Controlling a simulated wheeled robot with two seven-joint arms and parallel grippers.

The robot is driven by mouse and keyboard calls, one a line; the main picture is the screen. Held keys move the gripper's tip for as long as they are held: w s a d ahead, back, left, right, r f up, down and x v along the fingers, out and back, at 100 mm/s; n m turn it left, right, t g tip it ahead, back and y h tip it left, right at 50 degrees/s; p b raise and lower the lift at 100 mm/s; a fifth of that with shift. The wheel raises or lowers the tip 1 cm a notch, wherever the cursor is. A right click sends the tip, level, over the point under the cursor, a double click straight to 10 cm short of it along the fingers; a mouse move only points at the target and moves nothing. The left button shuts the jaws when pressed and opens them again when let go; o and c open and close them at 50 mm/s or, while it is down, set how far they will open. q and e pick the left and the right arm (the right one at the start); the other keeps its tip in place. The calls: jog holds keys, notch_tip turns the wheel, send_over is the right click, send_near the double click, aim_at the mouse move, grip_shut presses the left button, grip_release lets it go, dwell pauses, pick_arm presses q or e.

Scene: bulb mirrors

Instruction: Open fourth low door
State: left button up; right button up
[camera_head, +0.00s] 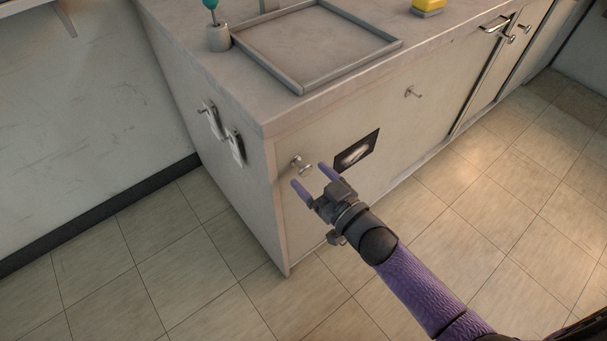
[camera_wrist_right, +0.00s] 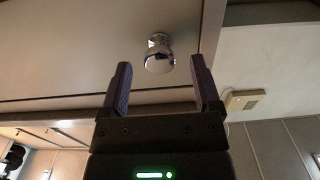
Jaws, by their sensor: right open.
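A pale low cabinet door (camera_head: 391,138) forms the near end of the counter's front. A round shiny metal knob (camera_head: 301,167) sits on it near its left edge. The door looks shut. My right gripper (camera_head: 308,175) is open and empty in front of the knob. In the right wrist view the chrome knob (camera_wrist_right: 159,54) shows between the two purple fingertips (camera_wrist_right: 160,66) and slightly beyond them. I cannot tell whether the fingers touch it. My left gripper is not in view.
A second knob (camera_head: 413,92) is farther right on the cabinet front, with a bar handle (camera_head: 495,24) beyond it. A dark picture (camera_head: 357,150) is on the front. A grey tray (camera_head: 383,46) and a yellow sponge (camera_head: 428,6) lie on the counter. The tiled floor (camera_head: 495,196) is clear.

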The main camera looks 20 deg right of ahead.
jog(key=shift+b+x, duration=0.35)
jog(key=shift+x, duration=1.05)
grip_shut()
dwell(0.4)
